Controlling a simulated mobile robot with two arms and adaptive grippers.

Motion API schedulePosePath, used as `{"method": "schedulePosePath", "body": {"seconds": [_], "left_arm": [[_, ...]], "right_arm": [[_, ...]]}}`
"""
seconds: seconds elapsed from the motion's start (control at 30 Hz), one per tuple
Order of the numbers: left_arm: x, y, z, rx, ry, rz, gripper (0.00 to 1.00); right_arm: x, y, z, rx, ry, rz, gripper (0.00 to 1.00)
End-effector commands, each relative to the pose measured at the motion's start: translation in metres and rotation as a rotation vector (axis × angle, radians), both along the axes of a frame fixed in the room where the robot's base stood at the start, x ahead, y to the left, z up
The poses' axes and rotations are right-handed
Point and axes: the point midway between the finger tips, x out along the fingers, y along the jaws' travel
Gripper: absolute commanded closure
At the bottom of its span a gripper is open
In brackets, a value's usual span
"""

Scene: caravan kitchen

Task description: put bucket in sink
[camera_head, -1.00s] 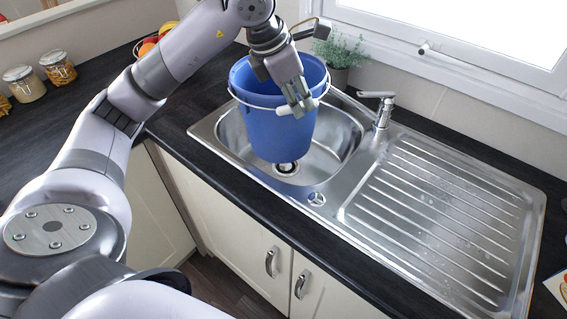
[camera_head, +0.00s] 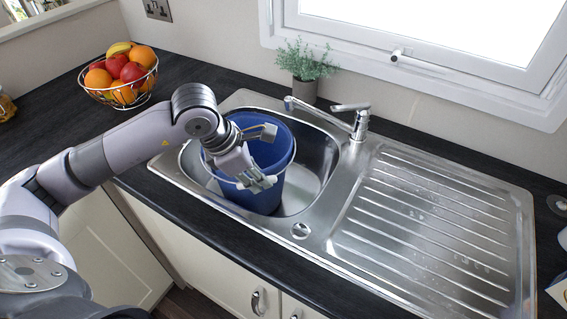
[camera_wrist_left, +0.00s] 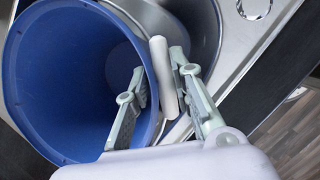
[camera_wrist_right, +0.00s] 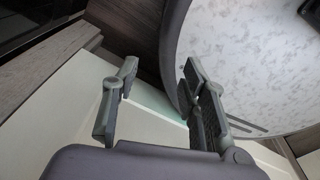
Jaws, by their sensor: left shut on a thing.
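The blue bucket (camera_head: 262,200) is inside the sink basin (camera_head: 318,170), at its left part, roughly upright. Whether its base touches the basin floor is hidden. My left gripper (camera_head: 260,182) is shut on the bucket at the near side of its rim. In the left wrist view, one finger is inside the bucket (camera_wrist_left: 60,85), and the white handle grip (camera_wrist_left: 163,78) lies between the fingers. My right gripper (camera_wrist_right: 155,100) shows only in its wrist view, with its fingers apart and nothing between them.
The tap (camera_head: 357,122) stands behind the basin, and a potted plant (camera_head: 305,70) is behind the sink. The ribbed drainer (camera_head: 430,215) on the right is clear. A wire fruit bowl (camera_head: 120,80) is on the counter at the left. A pale round-edged surface (camera_wrist_right: 250,60) is near my right gripper.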

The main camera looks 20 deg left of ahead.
Motion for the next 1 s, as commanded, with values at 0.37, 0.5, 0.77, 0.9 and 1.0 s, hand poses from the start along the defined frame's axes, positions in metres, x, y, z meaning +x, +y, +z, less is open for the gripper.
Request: {"method": "schedulePosePath", "body": {"seconds": [0.37, 0.5, 0.77, 0.9, 1.0], "left_arm": [[0.034, -0.026, 0.007, -0.004, -0.008, -0.002, 1.0], [0.053, -0.041, 0.008, -0.006, -0.007, -0.002, 1.0], [0.056, -0.041, -0.008, 0.0, -0.007, 0.0, 1.0], [0.056, -0.041, -0.008, 0.0, -0.007, 0.0, 1.0], [0.056, -0.041, -0.011, -0.001, -0.007, 0.0, 1.0]], "right_arm": [[0.016, 0.017, 0.018, 0.021, -0.025, -0.002, 0.6], [0.007, 0.014, 0.027, 0.017, -0.012, -0.001, 0.6], [0.0, 0.006, 0.033, 0.007, 0.0, 0.003, 0.6], [0.003, 0.004, 0.032, 0.005, -0.005, 0.002, 0.6], [0.004, 0.005, 0.029, 0.006, -0.008, 0.003, 0.6]]}}
